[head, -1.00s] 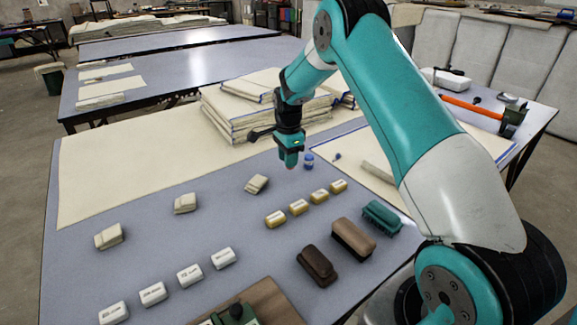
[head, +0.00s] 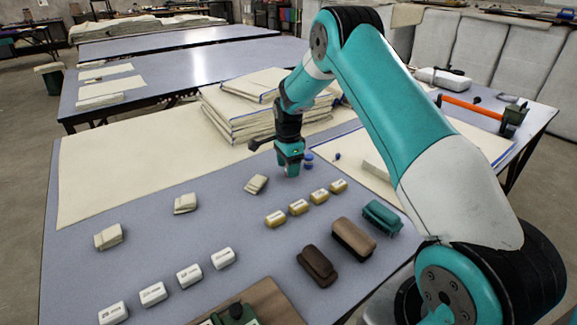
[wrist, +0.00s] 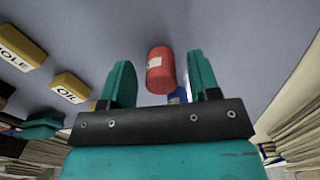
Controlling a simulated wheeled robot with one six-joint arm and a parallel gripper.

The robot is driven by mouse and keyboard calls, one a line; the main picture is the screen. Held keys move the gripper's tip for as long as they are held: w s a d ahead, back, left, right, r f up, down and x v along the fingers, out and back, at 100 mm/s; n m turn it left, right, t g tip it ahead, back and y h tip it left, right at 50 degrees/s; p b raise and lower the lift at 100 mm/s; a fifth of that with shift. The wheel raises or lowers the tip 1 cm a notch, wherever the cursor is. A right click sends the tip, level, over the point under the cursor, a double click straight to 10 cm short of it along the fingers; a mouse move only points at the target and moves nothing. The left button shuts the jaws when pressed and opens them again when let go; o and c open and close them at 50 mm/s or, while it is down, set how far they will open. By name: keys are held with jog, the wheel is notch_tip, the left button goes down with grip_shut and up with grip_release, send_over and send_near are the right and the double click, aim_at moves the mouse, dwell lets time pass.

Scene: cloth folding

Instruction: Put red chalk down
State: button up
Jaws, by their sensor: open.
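The red chalk (wrist: 160,70) is a short red cylinder with a pale label, seen in the wrist view. It lies between the two teal fingers of my gripper (wrist: 161,75), with a gap on each side. The fingers are open and do not grip it. In the head view my gripper (head: 291,168) is low over the grey table (head: 215,213), and the red chalk is hidden there. A blue chalk (head: 308,161) stands just right of my gripper; a bit of it shows behind the right finger in the wrist view (wrist: 178,95).
Several yellow labelled blocks (head: 298,207) line up in front of my gripper. Folded cloth stacks (head: 235,116) are behind it. Brushes (head: 353,238) lie at the front right, white blocks (head: 189,274) at the front left.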

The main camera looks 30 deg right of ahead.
notch_tip(320, 180, up, 12)
jog(key=s+a+r+n, duration=0.5)
jog(key=a+r+n, duration=0.1)
jog(key=a, duration=0.2)
jog(key=s+a+r+n+y, duration=0.2)
jog(key=s+a+r+n, duration=0.3)
jog(key=s+a+n, duration=0.4)
jog(key=s+a+n+y, duration=0.1)
jog(key=s+a+n, duration=0.3)
jog(key=s, duration=0.7)
jog(key=s+a+n+y, duration=0.1)
jog(key=s+a+n, duration=0.4)
jog(key=s, duration=0.6)
jog(key=n, duration=0.2)
jog(key=shift+r+n, duration=0.2)
jog(key=shift+n, duration=0.1)
jog(key=shift+s+d, duration=0.1)
